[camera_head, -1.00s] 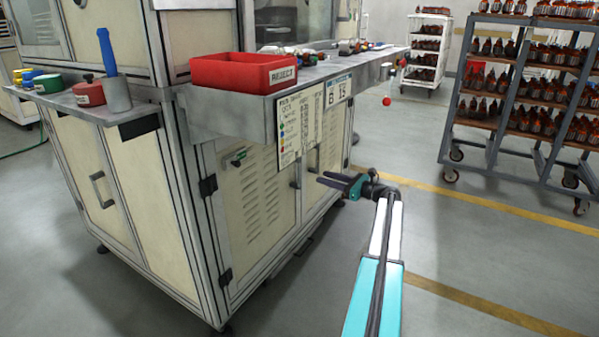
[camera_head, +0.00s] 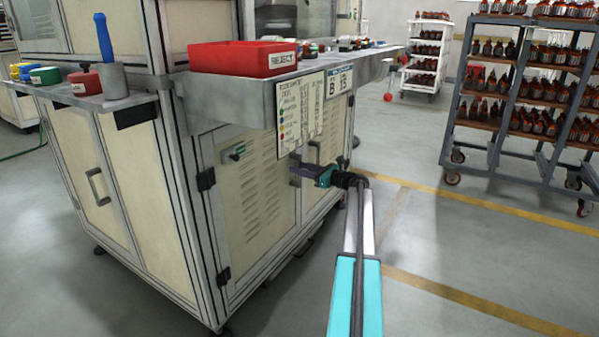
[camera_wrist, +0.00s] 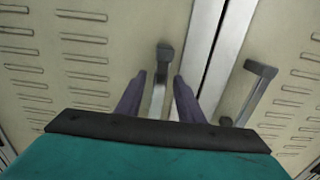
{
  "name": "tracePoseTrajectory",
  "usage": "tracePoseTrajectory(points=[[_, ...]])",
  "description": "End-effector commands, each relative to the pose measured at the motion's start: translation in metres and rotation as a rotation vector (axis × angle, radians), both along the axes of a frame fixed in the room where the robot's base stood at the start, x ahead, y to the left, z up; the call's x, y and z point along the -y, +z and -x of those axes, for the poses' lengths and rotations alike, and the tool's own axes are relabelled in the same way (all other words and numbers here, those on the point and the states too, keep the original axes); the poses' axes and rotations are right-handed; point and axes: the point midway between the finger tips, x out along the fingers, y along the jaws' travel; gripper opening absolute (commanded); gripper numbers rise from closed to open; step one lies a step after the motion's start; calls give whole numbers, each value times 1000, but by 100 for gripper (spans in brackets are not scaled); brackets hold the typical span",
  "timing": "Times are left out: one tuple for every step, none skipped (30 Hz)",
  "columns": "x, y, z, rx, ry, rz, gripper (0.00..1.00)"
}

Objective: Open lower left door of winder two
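The lower left door (camera_head: 248,200) of the winder is a cream vented panel, closed, with dark hinges on its left edge. Its handle (camera_wrist: 161,82) is a grey vertical bar beside the seam between the two doors. My gripper (camera_head: 298,172) is at the door's right edge in the head view. In the wrist view my gripper's two dark fingers (camera_wrist: 158,98) are apart, one on each side of the handle. I cannot tell whether they touch it. The lower right door (camera_wrist: 290,95) has its own handle (camera_wrist: 248,92), to the right of the fingers.
A shelf ledge with a red REJECT bin (camera_head: 243,58) juts out above the doors. A hanging instruction sheet (camera_head: 300,115) is just above my gripper. Racks of armatures (camera_head: 520,90) stand at the right. The floor (camera_head: 450,240) in front is clear.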

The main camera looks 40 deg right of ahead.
Motion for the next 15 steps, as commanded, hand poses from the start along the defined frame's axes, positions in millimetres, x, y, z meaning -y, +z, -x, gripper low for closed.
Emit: tracePoseTrajectory(points=[[-1, -1, -3, 0, 1, 0, 34], [-1, -1, -4, 0, 1, 0, 34], [-2, 0, -5, 0, 1, 0, 34], [-2, 0, -6, 0, 1, 0, 34], [-2, 0, -6, 0, 1, 0, 34], [-2, 0, -6, 0, 1, 0, 34], [-2, 0, -6, 0, 1, 0, 34], [-2, 0, -6, 0, 1, 0, 34], [-2, 0, -6, 0, 1, 0, 34], [-2, 0, -6, 0, 1, 0, 34], [-2, 0, -6, 0, 0, 0, 34], [-2, 0, -6, 0, 0, 0, 34], [-2, 0, -6, 0, 0, 0, 29], [-2, 0, -6, 0, 0, 0, 24], [-2, 0, -6, 0, 0, 0, 18]])
